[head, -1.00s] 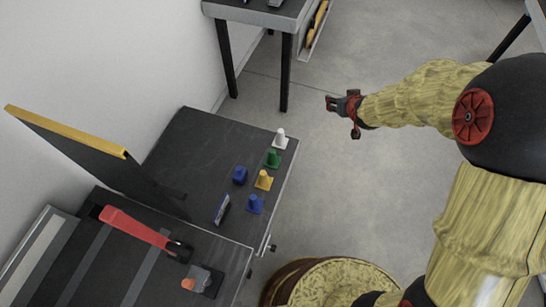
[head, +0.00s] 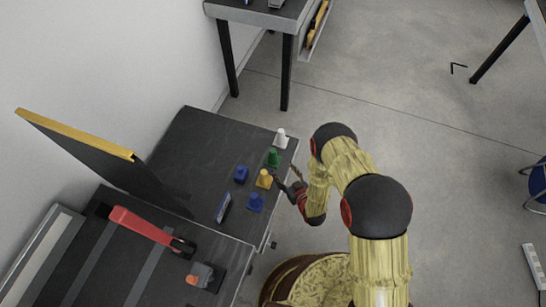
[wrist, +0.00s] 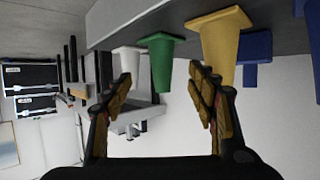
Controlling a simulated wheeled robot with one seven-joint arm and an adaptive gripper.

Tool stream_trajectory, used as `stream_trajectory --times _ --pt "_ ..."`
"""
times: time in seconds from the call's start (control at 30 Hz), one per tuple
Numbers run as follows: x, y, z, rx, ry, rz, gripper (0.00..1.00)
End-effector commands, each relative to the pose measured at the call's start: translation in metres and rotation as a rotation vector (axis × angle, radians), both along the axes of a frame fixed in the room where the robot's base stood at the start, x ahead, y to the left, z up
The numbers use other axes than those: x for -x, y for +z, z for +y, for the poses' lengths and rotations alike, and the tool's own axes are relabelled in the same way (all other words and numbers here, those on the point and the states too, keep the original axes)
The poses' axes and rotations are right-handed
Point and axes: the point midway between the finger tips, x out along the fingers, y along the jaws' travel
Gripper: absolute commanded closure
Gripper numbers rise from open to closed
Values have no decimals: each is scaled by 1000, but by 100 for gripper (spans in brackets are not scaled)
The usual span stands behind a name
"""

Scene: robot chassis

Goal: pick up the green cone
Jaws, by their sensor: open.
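The green cone (head: 273,157) stands upright on the dark table near its right edge, between the white cone (head: 281,138) and the yellow cone (head: 264,179). My gripper (head: 285,177) is at that edge, beside the yellow and green cones and apart from the green one. In the wrist view, which looks upside down, the green cone (wrist: 161,60) shows between the open, empty fingers of my gripper (wrist: 165,88), farther off. The yellow cone (wrist: 219,45) appears behind the right finger and the white cone (wrist: 128,61) by the left finger.
The floor (head: 420,110) beyond the table's right side is mostly clear.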

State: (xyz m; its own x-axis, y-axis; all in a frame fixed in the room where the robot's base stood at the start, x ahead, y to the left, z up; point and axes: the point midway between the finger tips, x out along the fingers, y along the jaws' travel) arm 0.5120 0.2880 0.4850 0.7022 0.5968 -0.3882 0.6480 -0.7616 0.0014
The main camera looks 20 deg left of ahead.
Motion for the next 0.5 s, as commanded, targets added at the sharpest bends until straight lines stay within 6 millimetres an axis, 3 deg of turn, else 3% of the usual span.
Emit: stream_trajectory --times 0.5 --pt "-43 -27 40 -5 3 -5 43"
